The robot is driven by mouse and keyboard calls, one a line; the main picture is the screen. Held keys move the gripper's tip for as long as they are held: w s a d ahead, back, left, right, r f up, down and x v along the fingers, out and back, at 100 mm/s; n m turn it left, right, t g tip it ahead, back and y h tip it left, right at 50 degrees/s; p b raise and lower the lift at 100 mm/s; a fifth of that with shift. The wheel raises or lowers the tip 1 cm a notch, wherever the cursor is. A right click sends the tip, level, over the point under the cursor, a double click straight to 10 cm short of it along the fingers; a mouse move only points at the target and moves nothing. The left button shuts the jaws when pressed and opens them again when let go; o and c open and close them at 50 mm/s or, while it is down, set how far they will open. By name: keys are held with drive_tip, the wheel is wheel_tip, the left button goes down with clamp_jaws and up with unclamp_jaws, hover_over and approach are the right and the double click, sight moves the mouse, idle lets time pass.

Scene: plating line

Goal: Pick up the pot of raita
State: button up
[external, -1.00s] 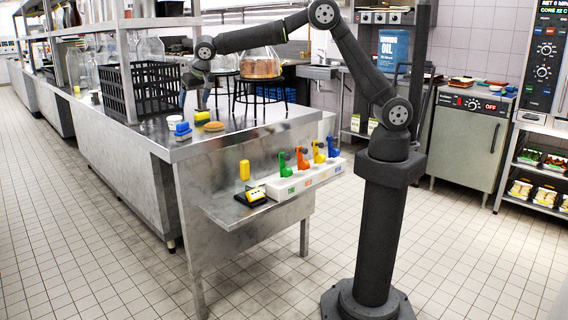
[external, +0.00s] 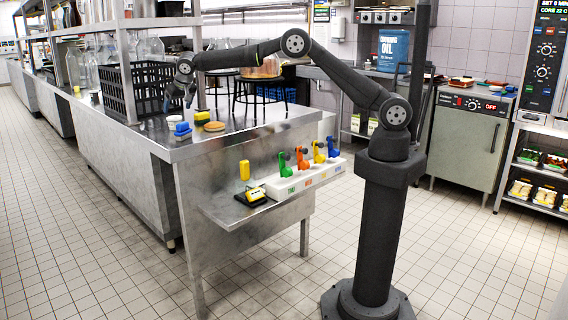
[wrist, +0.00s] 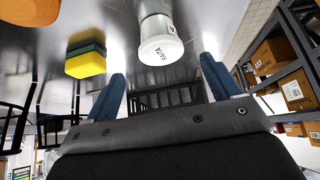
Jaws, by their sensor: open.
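The pot of raita (wrist: 160,45) is a white pot with a round white lid. The lettering RAITA reads on it in the wrist view. It lies ahead of my gripper (wrist: 163,78), roughly centred between the two blue fingers and apart from them. In the external view a small white pot (external: 174,120) stands on the steel counter, behind a blue block. My gripper (external: 177,104) is above the counter there, pointing down, open and empty.
A yellow and green sponge (wrist: 86,60) and an orange-brown round thing (wrist: 28,10) are near the pot. A blue block (external: 182,131) stands close in front. A black crate (external: 150,92) is behind left, and round black stands (external: 250,82) are to the right.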

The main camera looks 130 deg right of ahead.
sight(175, 117)
drive_tip(key=shift+x, duration=3.05)
drive_tip(key=c, duration=1)
